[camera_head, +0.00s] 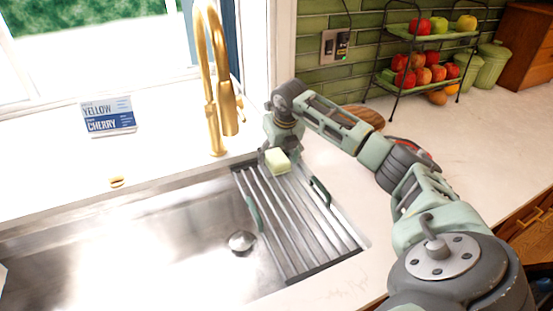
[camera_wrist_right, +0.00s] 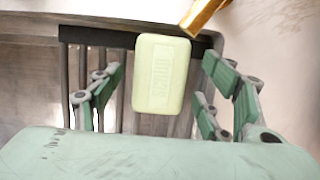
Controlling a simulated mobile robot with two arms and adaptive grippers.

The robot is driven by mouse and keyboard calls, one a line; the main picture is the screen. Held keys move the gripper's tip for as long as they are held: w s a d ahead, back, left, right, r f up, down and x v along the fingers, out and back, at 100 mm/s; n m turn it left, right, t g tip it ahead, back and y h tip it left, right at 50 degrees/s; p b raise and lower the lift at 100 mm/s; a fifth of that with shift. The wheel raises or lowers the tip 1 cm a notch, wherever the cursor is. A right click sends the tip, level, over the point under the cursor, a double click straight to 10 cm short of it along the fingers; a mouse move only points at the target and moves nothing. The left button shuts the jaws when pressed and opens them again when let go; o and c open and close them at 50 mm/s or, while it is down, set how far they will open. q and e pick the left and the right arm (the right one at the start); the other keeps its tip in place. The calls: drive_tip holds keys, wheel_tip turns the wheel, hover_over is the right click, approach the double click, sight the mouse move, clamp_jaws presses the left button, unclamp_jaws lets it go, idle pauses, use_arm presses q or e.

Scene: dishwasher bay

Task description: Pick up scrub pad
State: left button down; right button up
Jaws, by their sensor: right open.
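The only pad-like thing in view is a pale yellow-green block with rounded edges, taken as the scrub pad (camera_head: 278,161). It lies on the far end of the roll-up drying rack (camera_head: 319,265). In the right wrist view the pad (camera_wrist_right: 160,73) shows raised lettering on its face. My right gripper (camera_head: 270,153) is at the pad, its arm coming in from the right. In the wrist view its green fingers (camera_wrist_right: 163,78) are spread wide, one on each side of the pad, with gaps between. My left gripper is not in view.
The steel sink (camera_head: 150,235) lies left of the rack. A gold faucet (camera_head: 213,100) stands behind it. A sign (camera_head: 108,116) stands on the sill. A tiered fruit stand (camera_head: 425,60) and green canisters (camera_head: 490,65) are at the back right. The right counter has clear room.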

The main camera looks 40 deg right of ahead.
drive_tip(key=shift+f, duration=0.2)
drive_tip(key=shift+f, duration=0.25)
idle(0.4)
drive_tip(key=shift+c, duration=0.3)
drive_tip(key=c, duration=1.1)
